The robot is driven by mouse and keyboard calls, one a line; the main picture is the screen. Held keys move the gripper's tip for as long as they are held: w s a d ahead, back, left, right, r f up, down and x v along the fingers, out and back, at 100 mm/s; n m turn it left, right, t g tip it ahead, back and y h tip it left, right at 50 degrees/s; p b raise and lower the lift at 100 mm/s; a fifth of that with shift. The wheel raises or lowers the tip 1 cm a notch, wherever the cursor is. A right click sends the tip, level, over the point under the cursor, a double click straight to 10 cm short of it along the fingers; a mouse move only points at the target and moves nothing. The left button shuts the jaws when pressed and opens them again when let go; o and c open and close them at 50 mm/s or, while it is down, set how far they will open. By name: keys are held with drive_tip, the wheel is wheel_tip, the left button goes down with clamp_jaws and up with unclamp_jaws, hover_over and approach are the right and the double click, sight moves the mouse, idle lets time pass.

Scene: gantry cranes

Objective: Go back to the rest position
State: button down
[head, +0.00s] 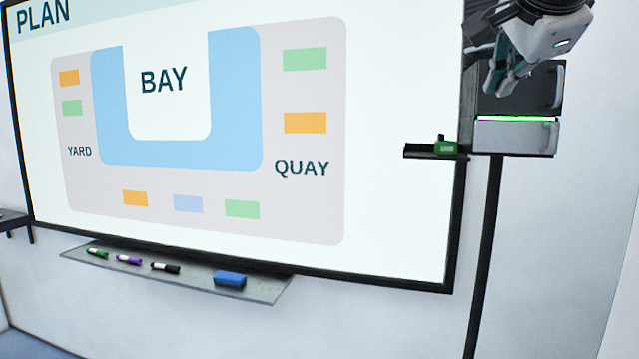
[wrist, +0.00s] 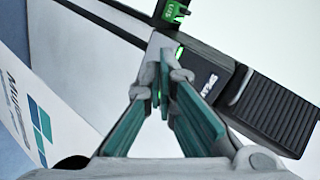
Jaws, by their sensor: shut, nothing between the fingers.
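My gripper (head: 491,88) is at the upper right in the head view, in front of a black wall box (head: 517,137) with a lit green strip. In the wrist view my gripper (wrist: 164,78) has its teal-padded fingers brought together at the tips, with nothing held. The dark box (wrist: 205,70) with white lettering lies behind the fingertips there. I cannot tell whether the fingers touch it.
A small green labelled block (head: 446,147) sits on a narrow black ledge (head: 418,151) left of the box. A large plan board (head: 390,220) fills the left and middle. Below it, a tray (head: 185,283) holds markers and a blue eraser (head: 230,279).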

drive_tip(key=s+a+f+n+g+y, duration=0.1)
drive_tip(key=s+f+n, duration=0.4)
drive_tip(key=f, duration=0.6)
drive_tip(key=s+a+f+n+g+y, duration=0.1)
drive_tip(key=s+a+f+n+g, duration=0.2)
drive_tip(key=s+f+n, duration=0.3)
drive_tip(key=s+a+f+n+g+y, duration=0.1)
drive_tip(key=s+f+n, duration=0.5)
drive_tip(key=f, duration=1.1)
drive_tip(key=s+a+g, duration=0.1)
drive_tip(key=s, duration=0.3)
drive_tip(key=shift+a+g, duration=0.25)
drive_tip(key=shift+g, duration=0.05)
